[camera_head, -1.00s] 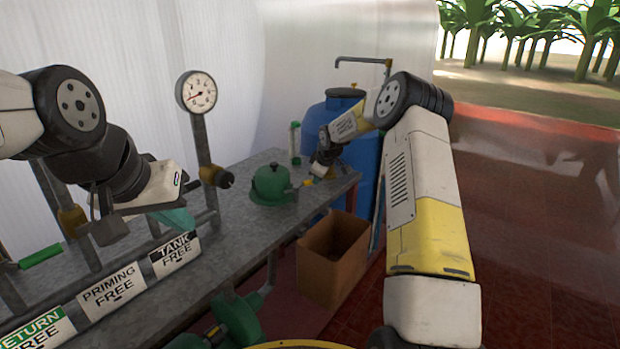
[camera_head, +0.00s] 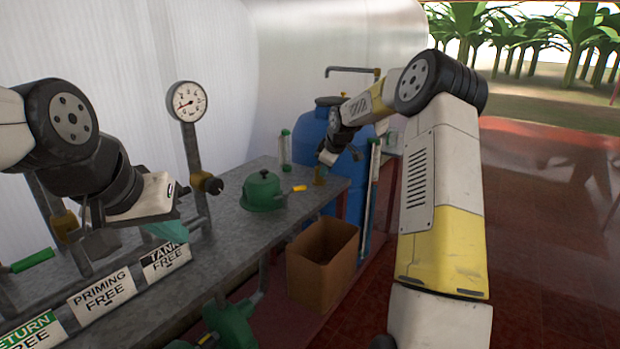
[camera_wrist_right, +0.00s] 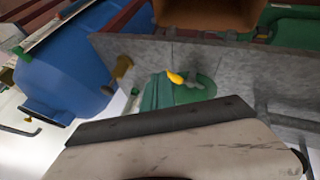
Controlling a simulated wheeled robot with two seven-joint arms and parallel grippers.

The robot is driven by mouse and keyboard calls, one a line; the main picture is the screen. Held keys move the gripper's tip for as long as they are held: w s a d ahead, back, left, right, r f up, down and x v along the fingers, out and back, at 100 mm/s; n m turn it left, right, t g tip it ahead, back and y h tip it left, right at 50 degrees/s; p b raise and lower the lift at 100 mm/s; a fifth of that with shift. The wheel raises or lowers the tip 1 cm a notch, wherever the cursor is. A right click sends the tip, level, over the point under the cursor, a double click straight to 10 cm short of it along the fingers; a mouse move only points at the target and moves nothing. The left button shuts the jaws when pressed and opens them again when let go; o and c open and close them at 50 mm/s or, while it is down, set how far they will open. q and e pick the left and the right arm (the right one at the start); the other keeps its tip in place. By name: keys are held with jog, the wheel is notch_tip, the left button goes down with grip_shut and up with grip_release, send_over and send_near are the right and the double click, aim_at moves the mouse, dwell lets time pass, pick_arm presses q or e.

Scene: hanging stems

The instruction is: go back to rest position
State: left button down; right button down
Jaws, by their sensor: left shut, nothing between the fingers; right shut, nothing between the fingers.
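My left gripper (camera_head: 165,229) hangs at the left in the head view, over the near part of the metal bench. Its teal fingertips are shut and empty, in front of the pipes and above the TANK FREE label (camera_head: 167,258). My right gripper (camera_head: 328,157) is small at the far end of the bench, partly hidden by its own wrist. In the right wrist view its teal fingertips (camera_wrist_right: 157,92) are together with nothing between them. Behind them shows the green domed part (camera_wrist_right: 196,90) with a yellow-tipped lever; in the head view this part (camera_head: 262,192) stands left of my right gripper, apart from it.
The bench (camera_head: 222,235) runs along the wall with a pressure gauge (camera_head: 187,101) on a pipe. A blue barrel (camera_head: 312,135) stands behind my right gripper. A cardboard box (camera_head: 322,268) sits below the bench edge. The red floor (camera_head: 545,240) at the right is clear.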

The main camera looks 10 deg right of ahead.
jog(key=shift+s+d+r, duration=0.1)
jog(key=shift+d+r, duration=0.05)
jog(key=shift+r, duration=0.1)
jog(key=s+a+r+m, duration=0.2)
jog(key=s+r, duration=0.5)
jog(key=s, duration=0.3)
jog(key=s+a+r+m, duration=0.2)
jog(key=s+r, duration=0.5)
jog(key=s, duration=0.4)
jog(key=s+a+f+m+y, duration=0.1)
jog(key=s+m, duration=0.5)
jog(key=s, duration=1.9)
jog(key=shift+s+a+f+m, duration=0.25)
jog(key=shift+s+f+m, duration=0.15)
jog(key=shift+f, duration=0.1)
